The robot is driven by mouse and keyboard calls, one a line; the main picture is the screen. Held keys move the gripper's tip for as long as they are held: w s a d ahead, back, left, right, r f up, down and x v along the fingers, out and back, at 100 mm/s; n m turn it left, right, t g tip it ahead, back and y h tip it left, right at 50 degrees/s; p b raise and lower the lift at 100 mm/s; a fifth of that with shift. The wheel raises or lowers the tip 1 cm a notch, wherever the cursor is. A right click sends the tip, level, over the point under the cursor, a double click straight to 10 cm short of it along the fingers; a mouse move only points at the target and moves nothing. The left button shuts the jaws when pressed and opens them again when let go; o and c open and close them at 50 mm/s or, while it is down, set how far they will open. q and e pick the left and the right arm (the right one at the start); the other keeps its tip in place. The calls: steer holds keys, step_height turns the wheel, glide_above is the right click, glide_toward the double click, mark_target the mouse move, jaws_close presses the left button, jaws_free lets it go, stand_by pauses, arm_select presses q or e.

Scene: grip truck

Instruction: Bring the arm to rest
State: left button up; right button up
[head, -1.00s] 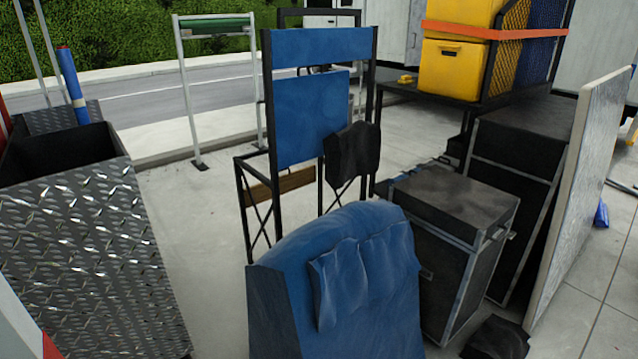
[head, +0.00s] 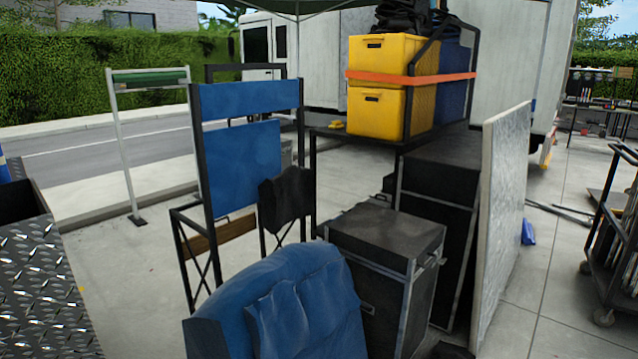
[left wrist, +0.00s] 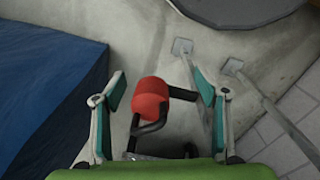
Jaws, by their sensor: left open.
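My left gripper (left wrist: 160,93) shows in the left wrist view. Its two green-padded fingers are spread wide apart, and nothing is pressed between them. A red cylinder (left wrist: 151,99) with a black bent bar appears between the fingers in the picture, apart from both pads. I cannot tell how far below the gripper it is. No arm or gripper of mine shows in the head view, and my right gripper is in neither view.
A blue padded chair (head: 290,310) stands close in front, beside a black case (head: 385,240). A pale panel (head: 500,220) leans at right. Yellow bins (head: 378,62) sit on a black table. A metal box (head: 40,280) is at left. A wheeled cart (head: 612,250) is far right.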

arm_select(q)
steer(key=s+f+m, duration=0.8)
steer(key=f, duration=0.4)
steer(key=s+a+f+m, duration=0.3)
steer(key=s+m, duration=0.1)
steer(key=s, duration=0.2)
steer(key=s+a+f+m, duration=0.3)
steer(key=s+f+m, duration=0.1)
steer(key=s, duration=0.2)
steer(key=shift+s+f+t, duration=0.15)
steer(key=shift+s+t, duration=0.15)
steer(key=shift+s, duration=0.05)
